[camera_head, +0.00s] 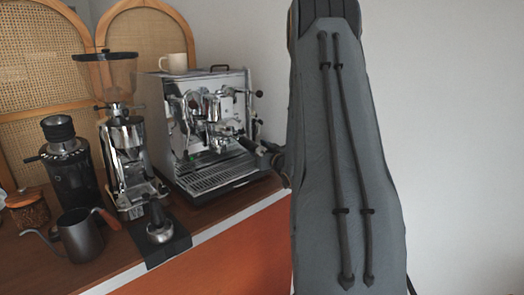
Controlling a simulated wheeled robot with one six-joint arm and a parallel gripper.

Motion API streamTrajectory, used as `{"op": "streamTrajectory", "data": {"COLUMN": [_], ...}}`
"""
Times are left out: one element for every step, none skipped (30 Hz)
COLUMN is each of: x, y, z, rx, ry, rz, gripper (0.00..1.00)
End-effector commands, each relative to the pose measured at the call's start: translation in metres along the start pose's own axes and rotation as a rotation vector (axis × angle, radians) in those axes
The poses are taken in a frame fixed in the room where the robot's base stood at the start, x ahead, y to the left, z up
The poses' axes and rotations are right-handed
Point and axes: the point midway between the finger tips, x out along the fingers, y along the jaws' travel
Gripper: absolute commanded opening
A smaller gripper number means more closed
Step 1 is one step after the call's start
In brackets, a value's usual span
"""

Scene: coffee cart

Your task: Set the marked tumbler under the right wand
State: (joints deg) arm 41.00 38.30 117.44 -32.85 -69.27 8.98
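The espresso machine (209,120) stands on the cart, its chrome front facing me. Its right wand is too small and cluttered to pick out clearly; it would be near the machine's right front side. I do not see a tumbler with a mark in this view. My grey arm (345,160) stands large in front and hides what is behind it. A dark part (267,157) juts out left of the arm beside the machine's front right corner. It looks like my gripper, partly hidden, and its fingers cannot be made out.
A cream mug (174,63) sits on top of the machine. A chrome grinder (127,160), a black grinder (70,172), a grey kettle (80,236), a tamper (160,230) on a black mat (172,249) and a jar (28,209) crowd the cart's left side.

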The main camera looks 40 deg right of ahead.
Motion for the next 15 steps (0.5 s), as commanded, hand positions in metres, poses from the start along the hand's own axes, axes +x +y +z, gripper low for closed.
{"op": "streamTrajectory", "data": {"x": [0.0028,0.0038,0.0048,0.0053,0.0057,0.006,0.0062,0.0062,0.0062,0.0062,0.0061,0.0061,0.0061,0.0061,0.006], "y": [-0.0011,-0.0014,-0.0016,-0.0018,-0.0018,-0.0019,-0.0019,-0.0019,-0.0019,-0.0018,-0.0018,-0.0018,-0.0018,-0.0017,-0.0017], "z": [0.0001,0.0001,0.0001,0.0001,0.0001,0.0,0.0,0.0,0.0,0.0,0.0,0.0,0.0,0.0,0.0001], "rx": [0.0,0.0,0.0,0.0,0.0,0.0,0.0,0.0,0.0,0.0,0.0,0.0,0.0,0.0,0.0], "ry": [0.001,0.001,0.001,0.001,0.001,0.001,0.001,0.001,0.001,0.001,0.001,0.001,0.001,0.001,0.001], "rz": [-0.001,-0.001,-0.001,-0.001,-0.001,-0.001,0.0,0.0,0.0,0.0,0.0,0.0,0.0,0.0,0.0], "gripper": [0.19,0.19,0.19,0.19,0.19,0.19,0.19,0.19,0.19,0.19,0.19,0.19,0.19,0.19,0.19]}}
